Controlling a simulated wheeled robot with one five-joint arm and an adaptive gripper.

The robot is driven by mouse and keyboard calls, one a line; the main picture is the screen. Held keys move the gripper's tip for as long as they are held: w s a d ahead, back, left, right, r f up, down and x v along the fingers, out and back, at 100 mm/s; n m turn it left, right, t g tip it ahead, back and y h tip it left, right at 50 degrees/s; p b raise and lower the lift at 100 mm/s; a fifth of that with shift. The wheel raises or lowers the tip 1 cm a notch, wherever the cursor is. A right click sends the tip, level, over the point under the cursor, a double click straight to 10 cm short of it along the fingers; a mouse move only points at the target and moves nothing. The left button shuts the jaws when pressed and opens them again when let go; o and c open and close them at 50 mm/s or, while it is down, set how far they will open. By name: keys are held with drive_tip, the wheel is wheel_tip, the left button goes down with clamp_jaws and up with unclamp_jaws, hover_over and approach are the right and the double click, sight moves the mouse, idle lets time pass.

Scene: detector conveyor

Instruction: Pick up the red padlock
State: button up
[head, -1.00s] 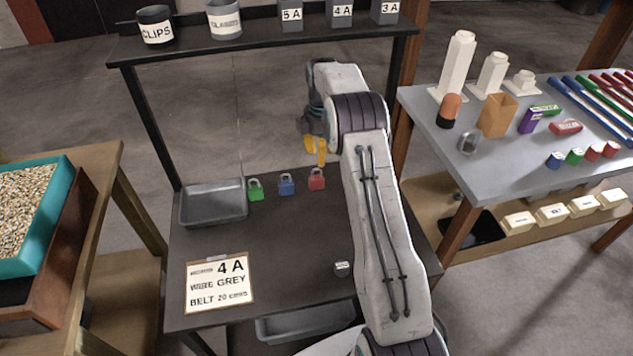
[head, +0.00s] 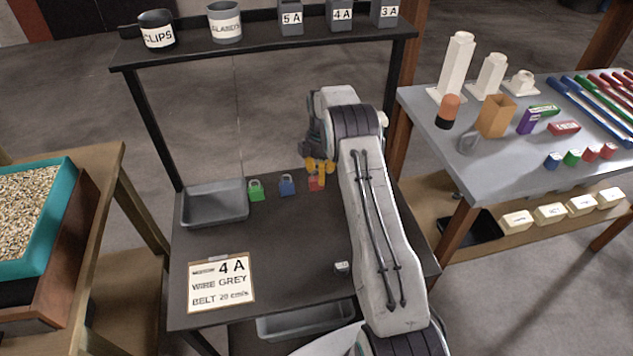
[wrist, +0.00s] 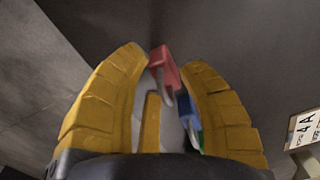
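The red padlock (head: 315,184) stands near the back edge of the dark table, at the right end of a row with a blue padlock (head: 287,185) and a green padlock (head: 256,190). My gripper (head: 319,168) is just above and behind the red padlock and partly hides it. In the wrist view my gripper (wrist: 172,85) has its two yellow fingers spread apart, with the red padlock (wrist: 163,66) showing between the fingertips. I cannot tell whether a finger touches it. The blue padlock (wrist: 188,104) shows beyond, partly hidden by the right finger.
A grey metal tray (head: 213,222) sits left of the padlocks. A sign card (head: 219,308) lies at the front of the table. A shelf (head: 270,47) with cups and boxes stands behind. The middle of the table is clear.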

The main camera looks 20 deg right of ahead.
clamp_jaws()
drive_tip(key=shift+r, duration=0.2)
idle(0.6)
